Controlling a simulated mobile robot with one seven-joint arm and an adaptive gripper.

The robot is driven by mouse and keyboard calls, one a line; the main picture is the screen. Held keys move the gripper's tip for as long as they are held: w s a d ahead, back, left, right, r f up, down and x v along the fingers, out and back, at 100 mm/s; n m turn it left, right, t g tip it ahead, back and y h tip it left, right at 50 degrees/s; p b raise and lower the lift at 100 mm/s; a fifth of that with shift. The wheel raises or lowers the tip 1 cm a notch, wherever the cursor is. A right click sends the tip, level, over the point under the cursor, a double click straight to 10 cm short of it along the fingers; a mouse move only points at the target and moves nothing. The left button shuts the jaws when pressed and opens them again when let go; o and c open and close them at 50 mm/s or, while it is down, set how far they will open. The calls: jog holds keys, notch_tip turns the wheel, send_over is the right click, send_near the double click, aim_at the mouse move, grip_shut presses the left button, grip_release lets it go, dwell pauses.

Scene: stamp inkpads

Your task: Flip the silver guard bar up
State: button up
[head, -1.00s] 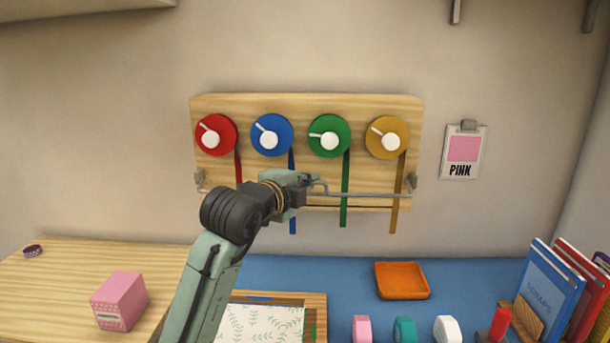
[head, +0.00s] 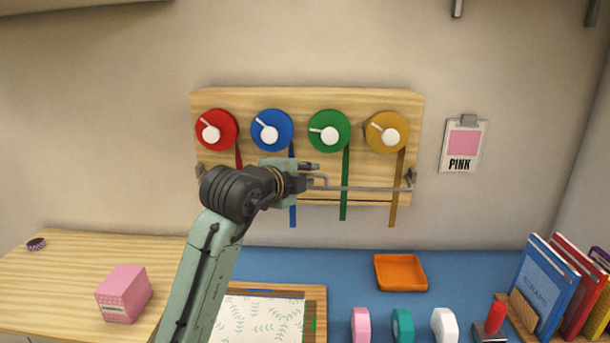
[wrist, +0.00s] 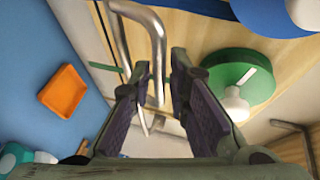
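The silver guard bar (head: 362,188) runs level across the lower part of the wooden board, in front of the hanging ribbons. Its right end meets a bracket (head: 411,177); my arm hides its left part. My gripper (head: 316,174) is at the bar's middle, by its bent handle. In the wrist view the two fingers of my gripper (wrist: 160,85) are apart. The curved handle of the bar (wrist: 156,50) passes through the gap between them. I cannot tell whether it touches either finger.
Red (head: 217,123), blue (head: 281,119), green (head: 340,120) and yellow (head: 397,118) ribbon rolls hang on the wooden board (head: 310,97) above the bar. Below are an orange tray (head: 400,272), tape rolls, books (head: 550,280) and a pink box (head: 124,293). The wall right of the board holds a PINK card (head: 464,147).

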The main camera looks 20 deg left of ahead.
jog(key=v, duration=1.2)
